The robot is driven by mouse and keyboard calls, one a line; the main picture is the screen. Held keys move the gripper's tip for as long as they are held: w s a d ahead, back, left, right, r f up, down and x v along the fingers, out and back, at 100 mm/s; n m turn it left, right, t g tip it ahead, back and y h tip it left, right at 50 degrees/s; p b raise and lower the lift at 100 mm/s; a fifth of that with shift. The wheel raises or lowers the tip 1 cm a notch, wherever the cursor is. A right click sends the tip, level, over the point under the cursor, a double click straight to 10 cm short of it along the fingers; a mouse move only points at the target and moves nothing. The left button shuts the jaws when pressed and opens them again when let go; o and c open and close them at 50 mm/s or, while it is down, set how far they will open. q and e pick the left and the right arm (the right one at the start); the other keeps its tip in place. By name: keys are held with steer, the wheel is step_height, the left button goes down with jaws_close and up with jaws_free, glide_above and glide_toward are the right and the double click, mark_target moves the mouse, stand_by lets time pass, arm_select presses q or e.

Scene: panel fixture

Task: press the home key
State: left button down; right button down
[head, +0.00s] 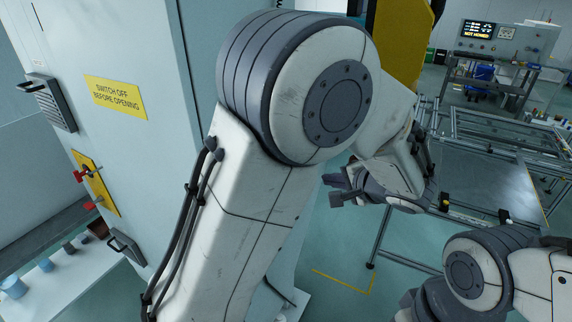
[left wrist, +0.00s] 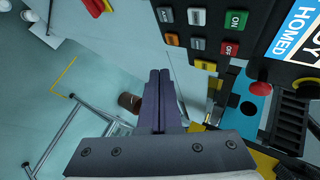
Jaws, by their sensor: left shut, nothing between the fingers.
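In the left wrist view a dark key panel (left wrist: 216,36) is at the upper right, with several coloured keys. In the head view the left gripper (head: 338,187) shows beyond my forearm. My right gripper is not in view.
A screen reading HOMED (left wrist: 296,32) and a red knob (left wrist: 259,88) are right of the keys. In the head view a grey cabinet (head: 150,60) stands left, a metal frame table (head: 490,185) right. A far console (head: 490,38) reads NOT HOMED.

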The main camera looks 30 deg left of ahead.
arm_select(q)
steer(key=a, duration=0.8)
steer(key=shift+a, duration=0.25)
steer(key=shift+w, duration=0.1)
stand_by(1.7)
steer(key=shift+a+b, duration=0.4)
steer(key=shift+b, duration=0.3)
